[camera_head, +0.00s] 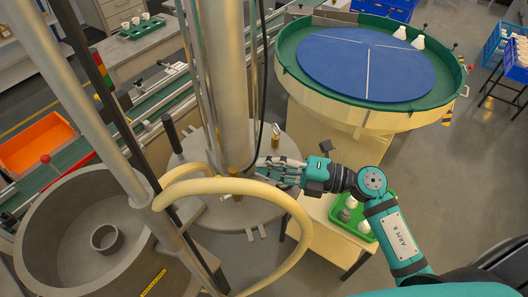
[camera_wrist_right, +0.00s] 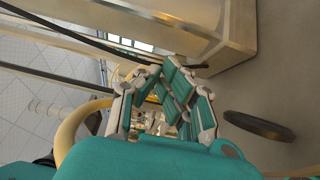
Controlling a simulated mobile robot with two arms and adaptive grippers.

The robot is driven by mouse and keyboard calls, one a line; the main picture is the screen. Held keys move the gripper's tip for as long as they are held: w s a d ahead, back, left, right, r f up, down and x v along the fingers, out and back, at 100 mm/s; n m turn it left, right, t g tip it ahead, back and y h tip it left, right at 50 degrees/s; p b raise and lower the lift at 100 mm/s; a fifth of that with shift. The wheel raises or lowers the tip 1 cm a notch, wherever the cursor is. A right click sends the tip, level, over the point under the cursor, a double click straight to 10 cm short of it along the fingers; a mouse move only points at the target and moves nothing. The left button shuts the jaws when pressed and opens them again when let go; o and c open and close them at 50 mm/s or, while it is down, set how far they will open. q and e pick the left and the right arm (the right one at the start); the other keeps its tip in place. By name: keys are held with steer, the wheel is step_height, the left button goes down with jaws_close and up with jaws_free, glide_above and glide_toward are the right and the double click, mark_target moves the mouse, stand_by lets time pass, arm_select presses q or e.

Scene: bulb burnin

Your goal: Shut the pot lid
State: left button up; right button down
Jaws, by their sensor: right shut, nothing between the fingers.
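A large grey round pot (camera_head: 40,222) stands open at the lower left, with a short ring (camera_head: 105,238) inside it. A grey round plate (camera_head: 215,215), which may be the lid, lies around the base of a thick pale column at the centre. Small fittings show at its rim, and a dark upright handle (camera_head: 171,133) stands at its back left. I cannot tell whether the plate is raised. My right gripper (camera_head: 268,170) is shut and empty, over the plate's right side near the column. Its fingers also fill the middle of the right wrist view (camera_wrist_right: 165,95). My left gripper is not seen.
A thick cream hose (camera_head: 295,212) loops in front of the plate and column. A green-rimmed round table (camera_head: 290,62) with a blue top stands behind at right. A green tray (camera_head: 340,216) of bulbs sits near my right forearm. An orange bin (camera_head: 35,143) is at left.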

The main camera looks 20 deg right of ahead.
steer(key=shift+w+a+f, duration=0.1)
steer(key=shift+w+a, duration=0.05)
steer(key=shift+w, duration=0.75)
